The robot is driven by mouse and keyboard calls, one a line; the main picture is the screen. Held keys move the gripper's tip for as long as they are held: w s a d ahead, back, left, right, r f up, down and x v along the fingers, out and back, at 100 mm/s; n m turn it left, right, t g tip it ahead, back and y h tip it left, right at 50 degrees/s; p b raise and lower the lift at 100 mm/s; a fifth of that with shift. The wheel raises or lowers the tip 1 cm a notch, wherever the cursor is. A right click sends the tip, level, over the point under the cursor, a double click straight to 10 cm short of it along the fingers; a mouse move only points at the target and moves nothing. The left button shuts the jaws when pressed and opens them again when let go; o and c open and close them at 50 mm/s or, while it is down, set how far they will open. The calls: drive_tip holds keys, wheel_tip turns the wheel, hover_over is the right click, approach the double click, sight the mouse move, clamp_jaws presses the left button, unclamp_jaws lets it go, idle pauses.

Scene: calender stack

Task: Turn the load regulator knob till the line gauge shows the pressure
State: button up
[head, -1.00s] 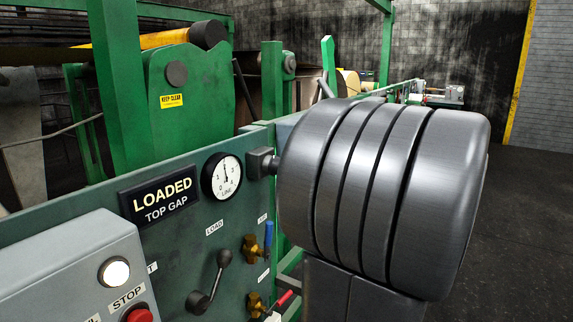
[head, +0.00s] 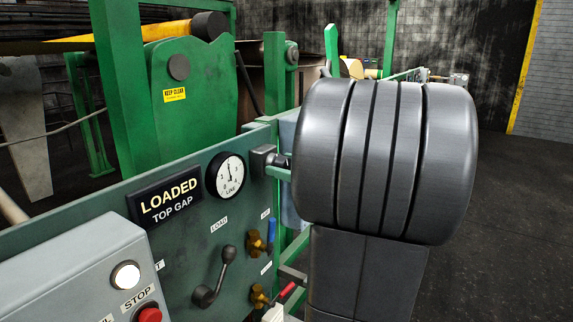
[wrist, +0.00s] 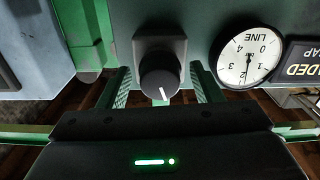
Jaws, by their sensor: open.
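The load regulator (head: 262,160) is a grey block on the green panel, right of the line gauge (head: 226,175). The gauge needle points roughly straight up, near mid-scale. In the wrist view, which is upside down, the regulator's black round knob (wrist: 159,82) with a white pointer line faces me, and the line gauge (wrist: 248,57) is beside it. My gripper (wrist: 163,88) is open, with its green mesh-like fingers on either side of the knob. I cannot tell whether they touch it. In the head view my dark wrist hides most of the gripper.
A LOADED / TOP GAP sign (head: 167,202) is left of the gauge. Below are a LOAD lever (head: 215,275) and brass valves with blue (head: 271,232) and red handles. A grey box with a red STOP button (head: 149,314) is at lower left. Dark open floor lies right.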

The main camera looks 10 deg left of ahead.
drive_tip(key=c, duration=1)
drive_tip(key=shift+b, duration=0.3)
drive_tip(key=shift+f+m+b, duration=0.15)
drive_tip(key=shift+m+b, duration=0.45)
drive_tip(key=shift+m, duration=0.1)
drive_tip(key=shift+m+b, duration=0.95)
drive_tip(key=shift+m, duration=0.25)
drive_tip(key=m, duration=0.2)
drive_tip(key=m+b, duration=0.1)
drive_tip(key=m, duration=0.1)
drive_tip(key=shift+r+m, duration=0.2)
drive_tip(key=shift+m, duration=0.2)
